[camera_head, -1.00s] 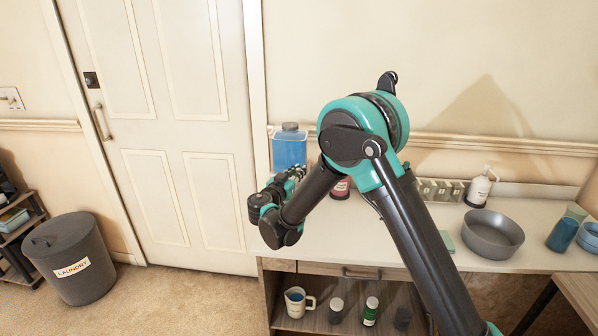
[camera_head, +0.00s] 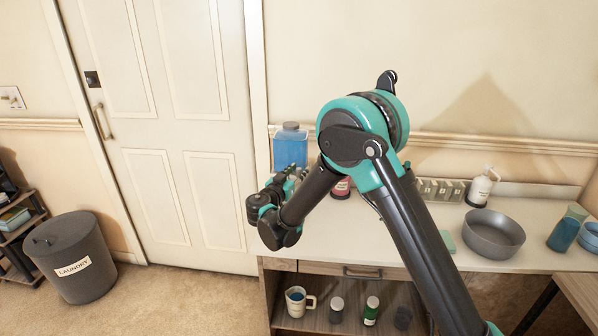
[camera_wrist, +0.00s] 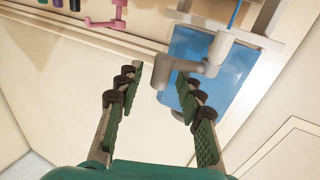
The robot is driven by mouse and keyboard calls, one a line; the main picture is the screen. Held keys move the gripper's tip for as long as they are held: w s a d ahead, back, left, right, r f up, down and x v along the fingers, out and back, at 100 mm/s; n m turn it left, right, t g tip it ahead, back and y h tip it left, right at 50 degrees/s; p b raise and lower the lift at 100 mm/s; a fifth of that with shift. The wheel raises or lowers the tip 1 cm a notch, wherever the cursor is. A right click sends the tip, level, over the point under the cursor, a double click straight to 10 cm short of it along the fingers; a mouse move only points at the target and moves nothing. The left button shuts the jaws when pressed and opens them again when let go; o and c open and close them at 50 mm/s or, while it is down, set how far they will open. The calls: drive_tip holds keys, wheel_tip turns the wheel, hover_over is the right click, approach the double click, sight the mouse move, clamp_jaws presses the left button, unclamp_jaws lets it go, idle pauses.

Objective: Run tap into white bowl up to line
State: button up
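A blue-filled clear tank (camera_head: 290,146) with a grey lid stands at the counter's left end. It also shows in the wrist view (camera_wrist: 205,60), where a grey tap handle (camera_wrist: 162,72) sits in front of it. My gripper (camera_wrist: 158,82) is open, with its fingers on either side of the handle's end. I cannot tell whether a finger touches it. A thin blue strip (camera_wrist: 236,14) shows beyond the tap, perhaps running liquid. A white handled vessel (camera_head: 294,303) with blue inside stands on the shelf below. I cannot make out a white bowl or a fill line.
My arm crosses the counter (camera_head: 350,225) and hides part of it. A grey bowl (camera_head: 492,234), a white pump bottle (camera_head: 481,188) and a blue tumbler (camera_head: 564,232) stand to the right. Dark and green containers (camera_head: 371,309) stand on the shelf below. A door (camera_head: 180,130) is to the left.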

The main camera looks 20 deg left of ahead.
drive_tip(key=s+a, duration=0.1)
drive_tip(key=s, duration=1)
drive_tip(key=shift+a, duration=0.1)
idle(6.8)
